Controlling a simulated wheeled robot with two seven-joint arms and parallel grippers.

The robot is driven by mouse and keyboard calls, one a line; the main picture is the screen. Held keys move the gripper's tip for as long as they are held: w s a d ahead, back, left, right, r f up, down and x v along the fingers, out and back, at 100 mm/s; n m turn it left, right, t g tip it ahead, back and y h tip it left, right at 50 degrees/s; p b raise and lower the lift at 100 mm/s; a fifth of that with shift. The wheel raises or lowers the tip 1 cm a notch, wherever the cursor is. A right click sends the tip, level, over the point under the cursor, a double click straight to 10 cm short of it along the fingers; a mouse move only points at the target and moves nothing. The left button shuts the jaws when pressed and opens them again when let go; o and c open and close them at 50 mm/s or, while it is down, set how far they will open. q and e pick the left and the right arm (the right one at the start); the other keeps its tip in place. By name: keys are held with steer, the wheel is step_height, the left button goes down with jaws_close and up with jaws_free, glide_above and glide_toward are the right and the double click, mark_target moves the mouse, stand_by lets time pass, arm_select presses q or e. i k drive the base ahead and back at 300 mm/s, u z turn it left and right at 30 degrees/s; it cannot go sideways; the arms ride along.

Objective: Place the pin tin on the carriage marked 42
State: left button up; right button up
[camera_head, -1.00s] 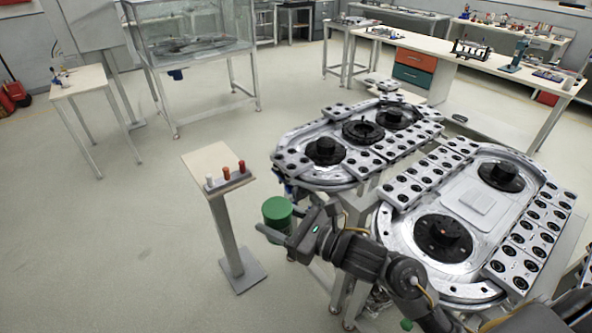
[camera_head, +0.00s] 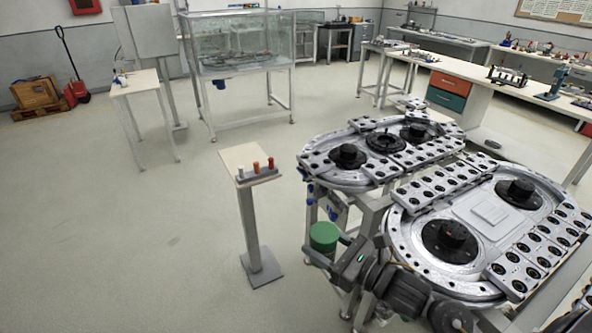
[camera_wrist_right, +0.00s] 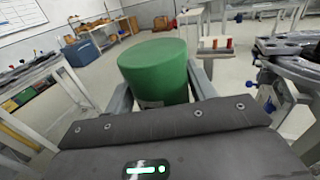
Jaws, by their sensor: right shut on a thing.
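A green cylindrical tin (camera_head: 323,237), which looks like the pin tin, is held upright between the fingers of my right gripper (camera_head: 327,252). It also fills the middle of the right wrist view (camera_wrist_right: 156,70), with a finger on each side. The gripper is in the air to the left of the near ring track (camera_head: 408,250). Grey carriages (camera_head: 539,245) with black round parts line the near track; no number 42 can be read on any of them. My left gripper is in neither current view.
A second ring track (camera_head: 330,180) stands behind the near one. A narrow stand (camera_head: 247,158) with white, orange and red pegs is left of the tracks. A glass tank (camera_head: 240,45) and small table (camera_head: 135,82) are farther back.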

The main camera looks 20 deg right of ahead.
mark_target(316, 158)
steer(key=u, duration=0.45)
steer(key=k, duration=1)
steer(key=u, duration=0.5)
steer(key=i, duration=1.35)
steer(key=z, duration=0.25)
steer(key=i, duration=1.8)
steer(key=z, duration=1.45)
steer(key=i, duration=0.9)
steer(key=z, duration=1.45)
steer(key=i, duration=0.3)
steer(key=z, duration=0.1)
